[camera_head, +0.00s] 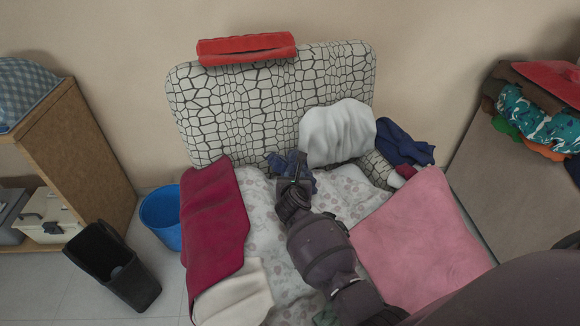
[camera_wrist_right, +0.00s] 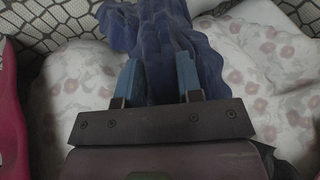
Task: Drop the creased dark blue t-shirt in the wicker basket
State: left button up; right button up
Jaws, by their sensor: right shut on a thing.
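My right gripper (camera_head: 291,178) is over the middle of the patterned armchair (camera_head: 270,105). It is shut on a creased dark blue t-shirt (camera_head: 296,162). In the right wrist view, the t-shirt (camera_wrist_right: 150,30) is bunched between the two blue fingers of the gripper (camera_wrist_right: 160,76) and spreads out beyond them. Another dark blue cloth (camera_head: 402,146) lies on the chair's right side. I see no wicker basket in these views. My left gripper is not in view.
A crimson cloth (camera_head: 212,220) and a pink cloth (camera_head: 425,240) drape over the chair's sides; a white cloth (camera_head: 338,132) leans on its back. More clothes (camera_head: 538,120) are piled at right.

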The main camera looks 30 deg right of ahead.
notch_tip(320, 180, down, 3)
jog(key=shift+r+b, duration=0.1)
jog(key=shift+b, duration=0.3)
